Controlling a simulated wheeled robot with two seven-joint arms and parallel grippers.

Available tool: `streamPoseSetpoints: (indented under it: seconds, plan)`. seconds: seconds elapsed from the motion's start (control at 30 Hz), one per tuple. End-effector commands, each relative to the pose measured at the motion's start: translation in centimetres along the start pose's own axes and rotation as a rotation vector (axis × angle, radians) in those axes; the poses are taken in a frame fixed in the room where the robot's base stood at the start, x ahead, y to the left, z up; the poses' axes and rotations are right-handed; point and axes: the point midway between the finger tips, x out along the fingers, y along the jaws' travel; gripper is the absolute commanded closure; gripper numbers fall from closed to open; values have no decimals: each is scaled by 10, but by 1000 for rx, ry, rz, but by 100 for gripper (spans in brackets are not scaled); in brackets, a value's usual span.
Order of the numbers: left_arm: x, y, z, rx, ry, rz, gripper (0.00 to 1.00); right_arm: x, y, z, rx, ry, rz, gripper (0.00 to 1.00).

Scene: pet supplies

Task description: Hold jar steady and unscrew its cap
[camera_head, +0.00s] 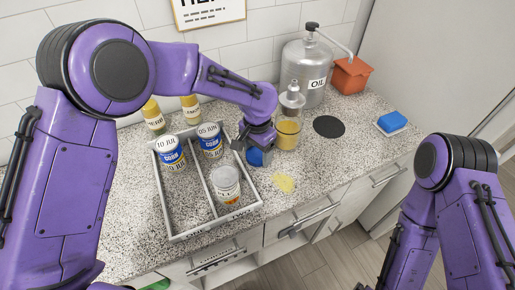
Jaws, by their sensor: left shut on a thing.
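My left gripper (257,148) reaches down over the counter just right of the tray and is shut on a small blue object (255,158). The gripper hides most of it, so I cannot tell whether it is a jar or a cap. A clear bottle with yellow contents (288,132) stands upright just right of the gripper. A white-lidded jar (227,182) stands in the tray's right compartment. My right arm comes in from the right, but its gripper is out of view.
The grey divided tray (162,207) also holds two blue-and-white cans (171,155). Two yellow-capped jars (154,117) stand behind it. A yellow spill (284,183) marks the front counter.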

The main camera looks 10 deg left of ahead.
Motion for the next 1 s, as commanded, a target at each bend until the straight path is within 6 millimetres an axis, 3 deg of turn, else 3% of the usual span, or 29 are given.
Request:
streamPoseSetpoints:
  seconds: [0.2, 0.23, 0.3, 0.67, 1.0]
  plan:
    - [3, 0, 0, 1, -1, 0, 66, 0, 0, 0, 0, 0, 0, 0]
    - [3, 0, 0, 1, 0, 0, 20, 0, 0, 0, 0, 0, 0, 0]
    - [2, 0, 0, 1, 0, 0, 4, 0, 0, 0, 0, 0, 0, 0]
    - [-6, 0, -1, -1, 4, -1, 4, 2, 0, 1, 0, 0, 0, 0]
    - [-88, 0, 0, -1, 4, -1, 4, 14, -1, 6, 0, 0, 0, 0]
